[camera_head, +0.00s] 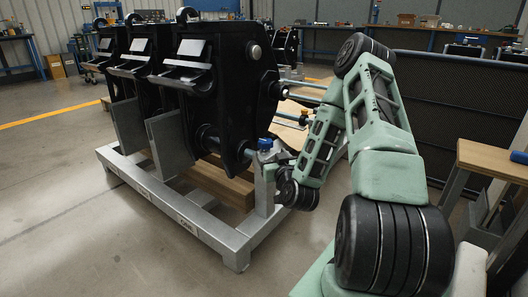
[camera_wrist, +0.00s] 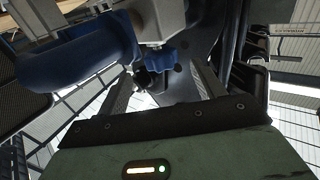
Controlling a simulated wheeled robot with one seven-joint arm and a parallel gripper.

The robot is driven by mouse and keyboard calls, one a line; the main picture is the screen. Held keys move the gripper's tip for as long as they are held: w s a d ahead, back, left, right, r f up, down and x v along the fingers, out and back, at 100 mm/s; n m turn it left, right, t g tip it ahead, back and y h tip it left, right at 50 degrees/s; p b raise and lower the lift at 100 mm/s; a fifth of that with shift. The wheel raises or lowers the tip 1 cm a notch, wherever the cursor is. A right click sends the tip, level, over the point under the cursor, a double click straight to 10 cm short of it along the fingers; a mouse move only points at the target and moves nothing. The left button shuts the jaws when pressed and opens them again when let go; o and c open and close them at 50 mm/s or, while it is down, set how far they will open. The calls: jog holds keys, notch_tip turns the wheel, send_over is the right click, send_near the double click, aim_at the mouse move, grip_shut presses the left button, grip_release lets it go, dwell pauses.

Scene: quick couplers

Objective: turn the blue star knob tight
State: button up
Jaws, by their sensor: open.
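The blue star knob (camera_wrist: 162,60) shows in the wrist view, just beyond the fingertips and near the middle of the gap between them. It sits under a grey metal block (camera_wrist: 160,20). My gripper (camera_wrist: 164,82) is open, with one finger on each side and nothing held. I cannot tell whether either finger touches the knob. In the head view a small blue part (camera_head: 265,143) tops the grey post at the frame's right end. My gripper (camera_head: 276,160) is close beside that post, its fingers mostly hidden.
A thick blue curved part (camera_wrist: 75,60) fills the left of the wrist view, close to my gripper. Several black coupler units (camera_head: 215,80) stand on a grey steel frame (camera_head: 185,210). A wooden-topped bench (camera_head: 490,160) stands at the right. The floor at the left is clear.

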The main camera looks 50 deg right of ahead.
aim_at(264, 143)
jog(key=b+x, duration=0.2)
jog(key=x, duration=0.7)
jog(key=shift+w+d+b, duration=0.2)
jog(key=shift+b, duration=0.2)
jog(key=shift+c, duration=0.3)
jog(key=c, duration=0.9)
